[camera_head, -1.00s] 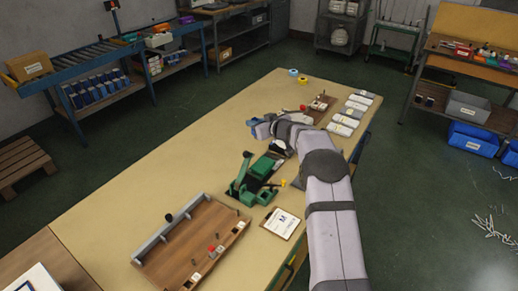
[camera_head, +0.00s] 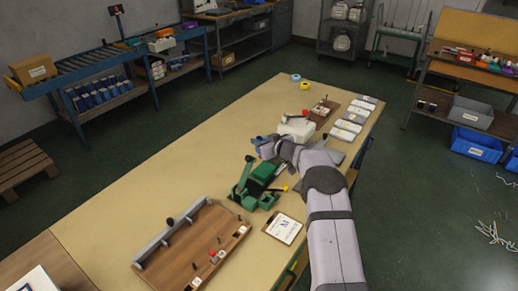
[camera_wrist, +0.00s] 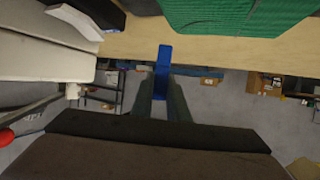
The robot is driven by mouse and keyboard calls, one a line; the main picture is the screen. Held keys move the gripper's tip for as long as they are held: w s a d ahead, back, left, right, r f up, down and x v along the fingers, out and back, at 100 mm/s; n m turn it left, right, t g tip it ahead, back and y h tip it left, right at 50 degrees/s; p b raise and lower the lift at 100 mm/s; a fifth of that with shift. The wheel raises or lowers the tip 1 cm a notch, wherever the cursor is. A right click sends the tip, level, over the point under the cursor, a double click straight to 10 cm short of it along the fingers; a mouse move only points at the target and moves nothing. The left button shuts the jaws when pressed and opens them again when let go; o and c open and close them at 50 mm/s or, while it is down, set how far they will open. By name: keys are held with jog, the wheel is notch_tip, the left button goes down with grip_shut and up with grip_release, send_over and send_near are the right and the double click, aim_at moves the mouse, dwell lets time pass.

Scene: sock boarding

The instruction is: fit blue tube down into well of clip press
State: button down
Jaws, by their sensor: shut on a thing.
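The green clip press (camera_head: 262,180) stands near the middle of the table, with a raised green lever on its left side. My gripper (camera_wrist: 163,82) is shut on the blue tube (camera_wrist: 164,58), which shows upright between the fingertips in the wrist view. In the head view my gripper (camera_head: 262,146) is just behind the press. The green body of the press also shows at the top right of the wrist view (camera_wrist: 235,14), apart from the tube. The well's opening cannot be made out, and the tube cannot be told apart from the gripper in the head view.
A white machine (camera_head: 298,129) with a dark lever stands close behind my gripper. A wooden tray (camera_head: 190,250) with posts lies in front of the press, and a clipboard (camera_head: 284,226) lies to its right. Several white packs (camera_head: 343,134) line the right edge. The left of the table is clear.

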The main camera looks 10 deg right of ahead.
jog(key=shift+f, duration=1.7)
jog(key=shift+f, duration=0.15)
jog(key=c, duration=1.7)
grip_release()
jog(key=shift+r, duration=0.2)
jog(key=shift+b+v, duration=0.7)
jog(key=shift+v, duration=5.3)
jog(key=shift+d, duration=0.1)
